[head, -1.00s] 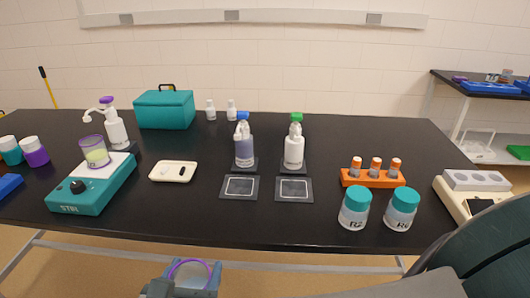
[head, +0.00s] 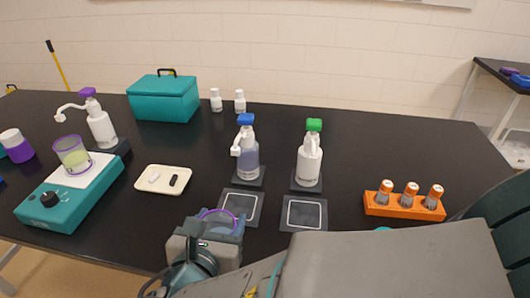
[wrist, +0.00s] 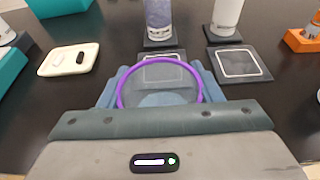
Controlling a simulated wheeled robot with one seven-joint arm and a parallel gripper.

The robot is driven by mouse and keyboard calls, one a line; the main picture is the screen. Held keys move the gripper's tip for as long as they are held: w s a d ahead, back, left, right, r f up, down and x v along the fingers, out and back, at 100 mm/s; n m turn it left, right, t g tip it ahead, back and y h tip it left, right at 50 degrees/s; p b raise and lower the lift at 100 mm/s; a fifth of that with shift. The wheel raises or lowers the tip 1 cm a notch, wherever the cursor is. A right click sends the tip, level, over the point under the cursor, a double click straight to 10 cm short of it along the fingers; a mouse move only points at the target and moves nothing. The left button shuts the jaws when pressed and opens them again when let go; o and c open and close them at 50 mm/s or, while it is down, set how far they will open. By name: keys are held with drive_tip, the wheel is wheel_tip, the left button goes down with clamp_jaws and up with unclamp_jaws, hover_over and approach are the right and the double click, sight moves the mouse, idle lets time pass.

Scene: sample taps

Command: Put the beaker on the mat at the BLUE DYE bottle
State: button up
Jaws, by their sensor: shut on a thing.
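My gripper (head: 212,230) is shut on a clear beaker with a purple rim (head: 219,213), held at the front edge of the black table. In the wrist view the beaker's purple rim (wrist: 118,92) shows between the fingers, and it looks empty. The bottle with the blue top (head: 247,155) stands behind a dark mat with a white square outline (head: 253,216). The gripper and beaker partly cover this mat's lower left in the head view. In the wrist view the mat (wrist: 182,60) lies just beyond the beaker. Bottle labels are not readable.
A green-topped bottle (head: 310,160) stands behind a second mat (head: 304,225) to the right. An orange rack (head: 404,207) holds vials. At left are a white tray (head: 163,191), a teal stirrer (head: 48,210) bearing another purple-rimmed beaker (head: 72,157), and a purple-topped bottle (head: 100,125).

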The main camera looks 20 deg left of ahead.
drive_tip(key=shift+r+x, duration=0.2)
drive_tip(key=shift+x, duration=3.6)
drive_tip(key=shift+r+x, duration=0.2)
drive_tip(key=shift+x, duration=3.6)
drive_tip(key=shift+w+a, duration=0.1)
drive_tip(key=shift+f+b, duration=0.15)
drive_tip(key=shift+b, duration=0.25)
drive_tip(key=o, duration=1.1)
